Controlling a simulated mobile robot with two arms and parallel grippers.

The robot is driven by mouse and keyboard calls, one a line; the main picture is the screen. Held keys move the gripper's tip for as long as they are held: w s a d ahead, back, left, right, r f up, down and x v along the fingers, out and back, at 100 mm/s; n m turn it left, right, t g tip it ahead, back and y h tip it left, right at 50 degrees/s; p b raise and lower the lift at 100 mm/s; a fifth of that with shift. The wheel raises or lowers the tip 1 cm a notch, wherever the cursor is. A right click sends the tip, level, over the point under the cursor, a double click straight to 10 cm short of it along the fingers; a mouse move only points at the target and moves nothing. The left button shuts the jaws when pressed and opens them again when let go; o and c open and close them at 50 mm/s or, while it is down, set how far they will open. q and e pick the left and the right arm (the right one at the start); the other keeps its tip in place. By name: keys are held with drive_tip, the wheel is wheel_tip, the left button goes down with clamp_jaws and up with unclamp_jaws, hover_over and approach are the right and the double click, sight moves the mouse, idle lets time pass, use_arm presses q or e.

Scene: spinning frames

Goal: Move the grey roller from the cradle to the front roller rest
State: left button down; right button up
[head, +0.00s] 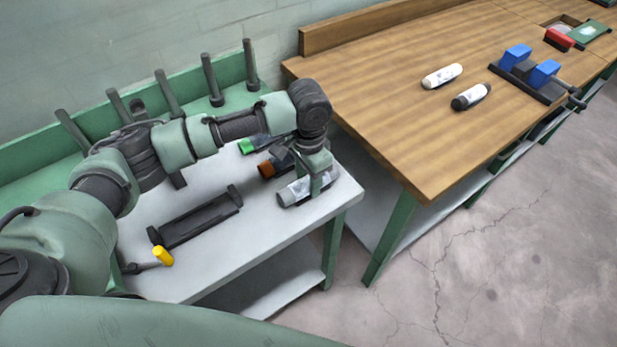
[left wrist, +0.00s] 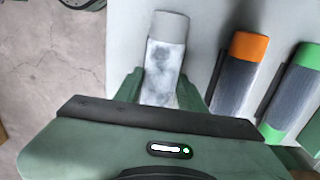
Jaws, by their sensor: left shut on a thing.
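The grey roller (head: 296,191), with a pale, worn-looking middle, is at the right end of the light table. My left gripper (head: 317,180) points down and is shut on it. In the left wrist view the grey roller (left wrist: 166,58) lies between the two green fingers. I cannot tell whether it touches its cradle or is lifted. An orange-ended roller (head: 267,169) and a green-ended roller (head: 246,146) lie beside it, partly hidden by my arm. A long dark empty holder (head: 198,220), probably the front roller rest, lies along the front of the table. My right gripper is not in view.
A yellow-handled crank (head: 163,256) is left of the dark holder. Several dark upright posts (head: 211,80) stand along the green back rail. A wooden bench (head: 400,120) at right holds two white rollers (head: 442,76) and a blue-and-black fixture (head: 530,72).

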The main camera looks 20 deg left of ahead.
use_arm(q)
drive_tip(key=shift+f, duration=0.1)
drive_tip(key=c, duration=0.8)
unclamp_jaws()
drive_tip(key=shift+o, duration=0.2)
drive_tip(key=shift+f, duration=0.1)
wheel_tip(320, 180, up, 8)
drive_tip(key=shift+f+b, duration=0.1)
drive_tip(key=shift+b, duration=0.3)
drive_tip(key=shift+s, duration=0.1)
